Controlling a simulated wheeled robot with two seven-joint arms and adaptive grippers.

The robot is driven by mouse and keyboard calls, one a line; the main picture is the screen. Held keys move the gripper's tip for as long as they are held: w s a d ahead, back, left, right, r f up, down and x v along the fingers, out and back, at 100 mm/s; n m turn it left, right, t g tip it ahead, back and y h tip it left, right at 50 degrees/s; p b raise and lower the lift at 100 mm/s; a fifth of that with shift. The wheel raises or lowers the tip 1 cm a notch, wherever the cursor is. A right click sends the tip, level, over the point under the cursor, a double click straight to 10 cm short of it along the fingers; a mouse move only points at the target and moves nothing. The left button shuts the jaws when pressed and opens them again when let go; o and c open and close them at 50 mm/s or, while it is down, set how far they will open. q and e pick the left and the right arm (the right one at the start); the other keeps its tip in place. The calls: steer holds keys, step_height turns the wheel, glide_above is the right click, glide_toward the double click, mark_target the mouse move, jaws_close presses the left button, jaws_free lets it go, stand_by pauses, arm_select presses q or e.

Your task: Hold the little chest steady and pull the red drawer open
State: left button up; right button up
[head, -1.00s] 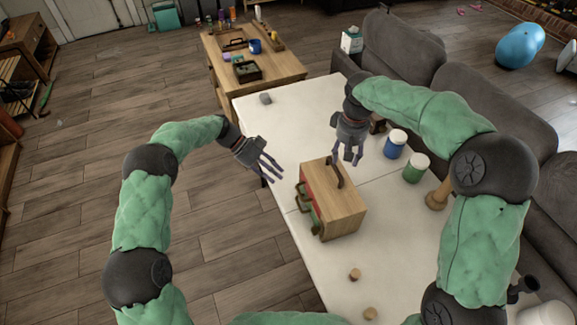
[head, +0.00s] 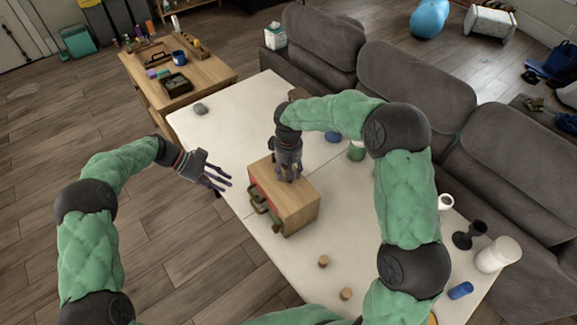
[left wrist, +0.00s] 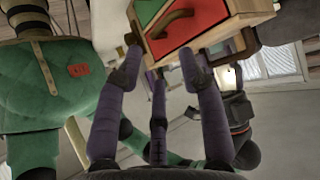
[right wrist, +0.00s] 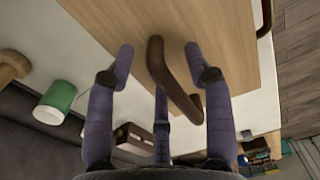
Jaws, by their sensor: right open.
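The little chest (head: 297,204) is a wooden box standing on the white table, with coloured drawers on its left face. The red drawer (left wrist: 205,28) looks shut in the left wrist view; its brown handle (left wrist: 170,23) is above my fingers, and a green drawer front (left wrist: 149,9) is beside it. My left gripper (head: 218,178) is open and empty, a short gap left of the chest. My right gripper (head: 288,178) is open, pointing down over the chest's top, with its fingers on both sides of the brown top handle (right wrist: 172,75). I cannot tell whether they touch it.
The white table (head: 225,125) has a grey stone (head: 201,108) at its far end and two small wooden pieces (head: 323,261) near the front. A green-and-white jar (head: 356,152) stands behind the chest. A grey sofa (head: 415,85) lines the right side. A wooden table with items is beyond.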

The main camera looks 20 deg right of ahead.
mark_target(252, 195)
jaws_close()
arm_select(q)
steer(key=shift+c, duration=0.8)
steer(key=s+f+n+h, duration=0.1)
steer(key=s+n+h, duration=0.1)
steer(key=n, duration=0.1)
steer(key=s+f+n+h, duration=0.1)
steer(key=f+n+h, duration=0.1)
steer(key=n, duration=0.2)
steer(key=s+f+n+t+h, duration=0.1)
steer(key=s+f+n+h, duration=0.1)
steer(key=n, duration=0.1)
steer(key=shift+s+d, duration=0.15)
steer(key=shift+s, duration=0.15)
step_height(252, 195, down, 4)
steer(key=s+a+n+t+h, duration=0.25)
steer(key=n+t, duration=0.65)
steer(key=n, duration=0.7)
steer(key=shift+t+h, duration=0.25)
steer(key=shift+t, duration=0.05)
steer(key=x, duration=1.2)
steer(key=shift+w+a, duration=0.2)
steer(key=shift+w, duration=0.2)
